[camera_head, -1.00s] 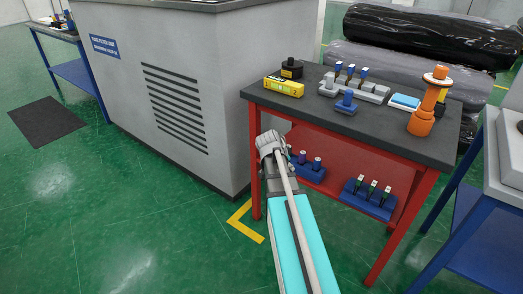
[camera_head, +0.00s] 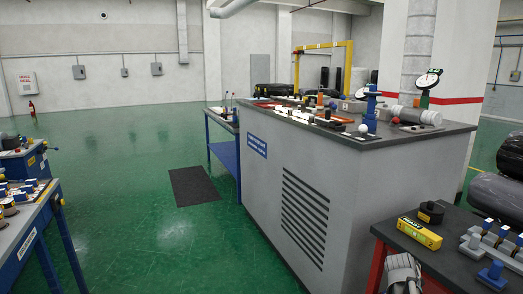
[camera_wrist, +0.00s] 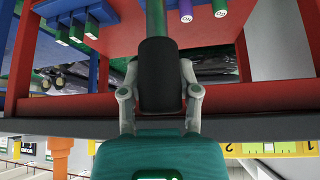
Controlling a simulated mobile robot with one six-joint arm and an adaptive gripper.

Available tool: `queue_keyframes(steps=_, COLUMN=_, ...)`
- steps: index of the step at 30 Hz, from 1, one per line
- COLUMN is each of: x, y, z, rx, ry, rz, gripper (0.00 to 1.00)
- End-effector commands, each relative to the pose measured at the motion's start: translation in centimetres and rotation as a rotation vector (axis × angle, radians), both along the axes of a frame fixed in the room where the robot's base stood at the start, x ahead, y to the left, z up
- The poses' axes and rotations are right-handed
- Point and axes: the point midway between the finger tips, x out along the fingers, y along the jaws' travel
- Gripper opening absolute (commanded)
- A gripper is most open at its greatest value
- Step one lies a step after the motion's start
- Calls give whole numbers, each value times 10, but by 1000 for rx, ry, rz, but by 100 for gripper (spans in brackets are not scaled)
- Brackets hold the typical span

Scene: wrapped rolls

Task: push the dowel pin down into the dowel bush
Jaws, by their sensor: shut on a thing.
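In the wrist view my gripper (camera_wrist: 160,72) is shut on a black, roughly cylindrical handle (camera_wrist: 160,80). A grey-green shaft (camera_wrist: 155,18) runs from it to the upper edge of the picture. Whether this is the dowel pin or a tool, I cannot tell. In the head view a grey part of my arm (camera_head: 403,272) shows at the bottom edge beside the red table (camera_head: 376,268); the jaws are not clear there. I cannot single out the dowel bush in either view.
The red table bears a yellow box (camera_head: 419,233), a black round piece (camera_head: 431,212) and a grey block with blue-topped pieces. A large grey cabinet (camera_head: 300,200) stands left of it. The wrist view shows a blue pin holder (camera_wrist: 75,25) on a red surface.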

Motion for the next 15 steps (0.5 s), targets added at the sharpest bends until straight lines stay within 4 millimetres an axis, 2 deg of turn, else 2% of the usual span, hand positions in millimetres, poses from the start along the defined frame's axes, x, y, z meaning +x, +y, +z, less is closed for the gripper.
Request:
queue_keyframes(steps=1, x=0, y=0, z=18, rx=0, ry=0, rz=0, gripper=0)
queue_keyframes(steps=15, x=0, y=0, z=97, rx=0, ry=0, rz=0, gripper=0)
